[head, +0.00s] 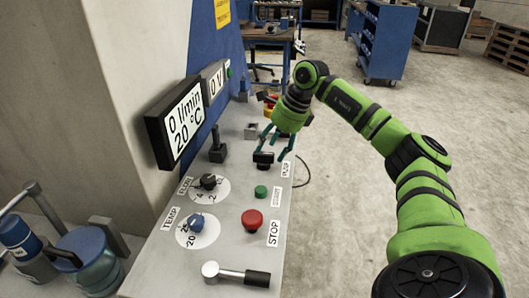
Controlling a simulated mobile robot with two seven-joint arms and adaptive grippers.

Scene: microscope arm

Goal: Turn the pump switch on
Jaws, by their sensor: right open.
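The pump switch (263,157) is a black handle on the grey control panel (232,232). A white label beside it seems to read PUMP, but its text is small. Part of the switch's base is hard to make out. My left gripper is not in view.
The panel also carries a red STOP button (252,220), a green button (261,191), a FLOW knob (208,181), a blue TEMP knob (196,223) and a black-handled lever (236,274). A display (178,122) reads 0 l/min, 20 °C.

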